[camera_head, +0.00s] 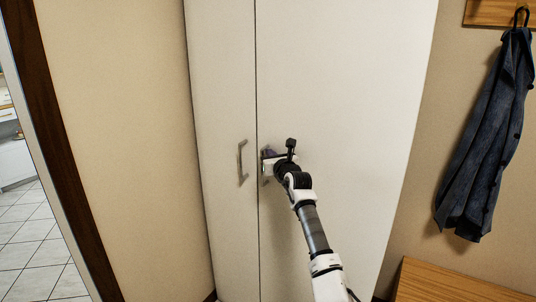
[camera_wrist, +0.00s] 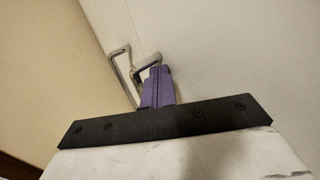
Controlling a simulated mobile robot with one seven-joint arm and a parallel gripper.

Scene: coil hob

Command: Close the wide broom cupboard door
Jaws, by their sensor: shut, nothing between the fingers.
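The wide broom cupboard door (camera_head: 340,110) is the pale right-hand door of a tall two-door cupboard. It looks flush or nearly flush with the narrow left door (camera_head: 222,80), with a thin dark seam between them. My gripper (camera_head: 268,160) is at the wide door's left edge, by its handle, and partly hides that handle. In the wrist view my purple fingers (camera_wrist: 158,86) are together and empty, beside the wide door's metal handle (camera_wrist: 145,65). I cannot tell whether they touch the door or handle. The narrow door's handle (camera_head: 241,163) is just left; it also shows in the wrist view (camera_wrist: 121,70).
A beige wall (camera_head: 120,130) and a dark doorframe (camera_head: 65,150) are at the left, with a tiled room beyond. At the right a dark blue jacket (camera_head: 485,140) hangs on a hook above a wooden surface (camera_head: 450,285).

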